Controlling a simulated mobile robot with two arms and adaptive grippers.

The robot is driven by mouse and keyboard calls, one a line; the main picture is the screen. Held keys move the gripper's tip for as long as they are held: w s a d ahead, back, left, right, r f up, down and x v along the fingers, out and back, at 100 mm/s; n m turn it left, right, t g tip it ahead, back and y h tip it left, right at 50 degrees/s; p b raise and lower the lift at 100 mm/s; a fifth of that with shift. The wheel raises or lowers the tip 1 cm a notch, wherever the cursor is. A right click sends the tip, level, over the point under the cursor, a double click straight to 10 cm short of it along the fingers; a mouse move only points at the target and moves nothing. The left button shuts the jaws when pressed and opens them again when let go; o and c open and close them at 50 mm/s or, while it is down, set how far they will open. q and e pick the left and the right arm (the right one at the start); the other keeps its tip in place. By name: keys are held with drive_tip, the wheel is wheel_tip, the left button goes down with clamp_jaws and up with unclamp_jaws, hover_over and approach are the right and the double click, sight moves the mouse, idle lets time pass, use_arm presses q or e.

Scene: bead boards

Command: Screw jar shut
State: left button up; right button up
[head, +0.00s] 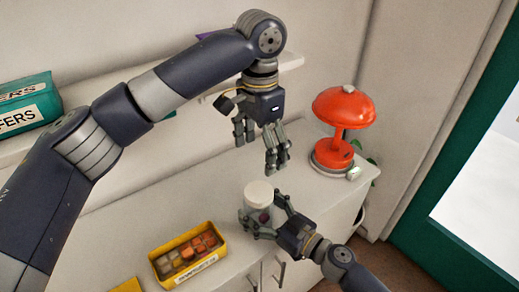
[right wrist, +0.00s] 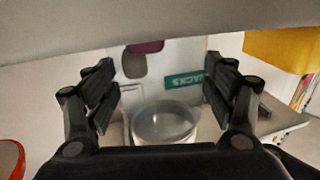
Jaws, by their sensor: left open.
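A small jar (head: 263,217) with a white round lid (head: 258,192) on top stands on the white cabinet top. Something dark shows in its body, and I cannot tell how tightly the lid sits. My right gripper (head: 262,212) is low at the jar, with a finger on either side of it. In the right wrist view the fingers are spread, and the jar's round top (right wrist: 165,124) lies between them with a gap on both sides. My left gripper (head: 259,157) is open and empty, pointing down above the lid, apart from it.
A red lamp (head: 344,107) stands behind right on the cabinet top (head: 225,212). A yellow box (head: 164,252) with several small blocks is at the front left. A teal labelled box (head: 25,103) is on the shelf at left. The surface between the yellow box and the jar is clear.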

drive_tip(key=shift+d, duration=0.1)
idle(0.3)
drive_tip(key=v, duration=1.2)
idle(0.3)
